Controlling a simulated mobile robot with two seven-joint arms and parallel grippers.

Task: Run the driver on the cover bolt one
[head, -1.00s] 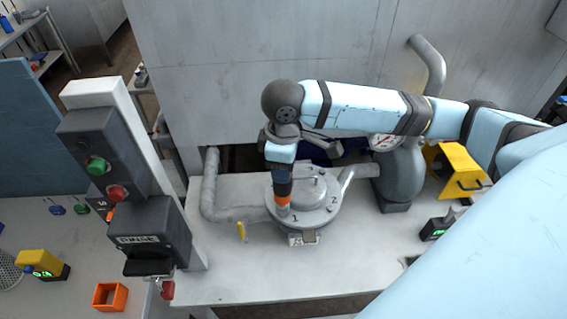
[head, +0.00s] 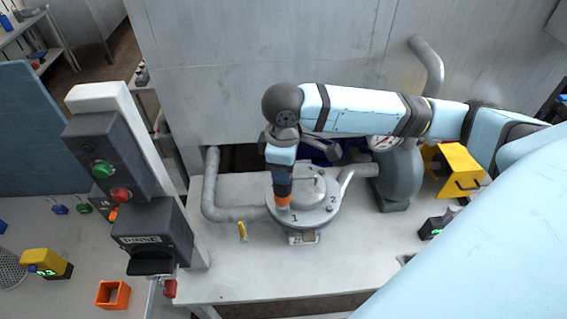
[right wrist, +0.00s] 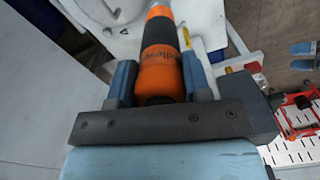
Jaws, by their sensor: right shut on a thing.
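The round metal cover (head: 322,210) sits on the bench, with the numbers 1 and 2 marked on its rim. My right gripper (head: 283,178) is above its left side, shut on the driver (head: 284,201). The driver is orange and black and points down onto the cover next to the number 1. The bolt there is hidden under the driver's tip; cover bolt two (head: 330,208) shows beside the number 2. In the right wrist view the orange driver body (right wrist: 162,70) lies between both fingers. My left gripper is not in view.
A grey post with a green button (head: 103,169), a red button (head: 121,195) and a switch box marked RINSE (head: 152,232) stands at left. A pipe (head: 212,185) and a grey gauge housing (head: 398,178) flank the cover. The bench front is mostly clear.

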